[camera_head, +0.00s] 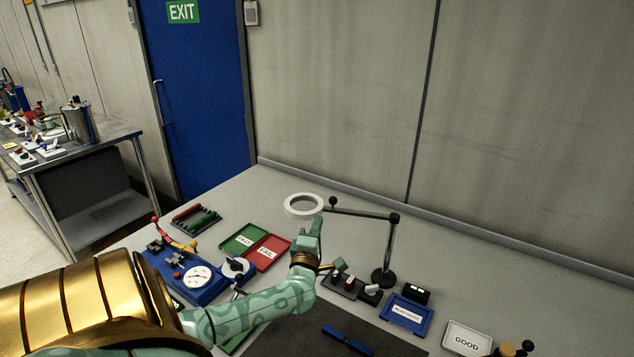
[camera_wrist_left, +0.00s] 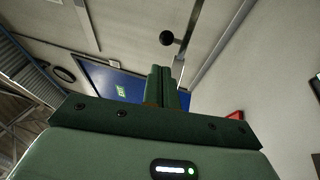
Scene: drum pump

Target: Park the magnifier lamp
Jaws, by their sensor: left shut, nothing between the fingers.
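The magnifier lamp has a white ring head (camera_head: 304,205), a thin dark arm (camera_head: 362,213) with ball joints, and an upright post on a round black base (camera_head: 384,278). The ring hangs over the back of the bench, left of its post. My left gripper (camera_head: 315,224) points upward just below the ring's right side; I cannot tell if it touches. Its green fingers (camera_wrist_left: 166,86) are closed together with nothing between them in the left wrist view. My right gripper is not in view.
Near the lamp base stand a dark holder (camera_head: 345,286), a blue tray (camera_head: 407,313) and a white GOOD tray (camera_head: 466,338). The bench along the back wall is clear.

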